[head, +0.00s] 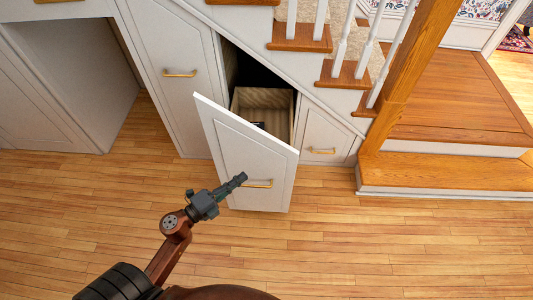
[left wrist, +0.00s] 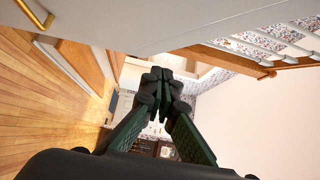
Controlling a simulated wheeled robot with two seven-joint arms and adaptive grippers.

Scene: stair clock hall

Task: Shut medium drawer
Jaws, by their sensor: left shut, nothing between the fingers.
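The medium drawer (head: 245,150) is pulled out from under the stairs in the head view. Its tall white slanted-top front stands away from the cabinet, with a wooden box behind it and a small dark item inside. A brass handle (head: 257,184) is on the front. My left gripper (head: 243,177) is shut and empty, in front of the drawer front near the handle's left end; I cannot tell if it touches. In the left wrist view the shut fingers (left wrist: 160,75) show below a white panel (left wrist: 150,18) with a brass handle (left wrist: 35,14). My right gripper is out of view.
A tall closed panel with a brass handle (head: 180,73) stands left of the drawer, and a small closed one (head: 325,137) stands right. A wooden post (head: 405,75) and low step (head: 440,173) are at the right. The wood floor (head: 400,245) in front is clear.

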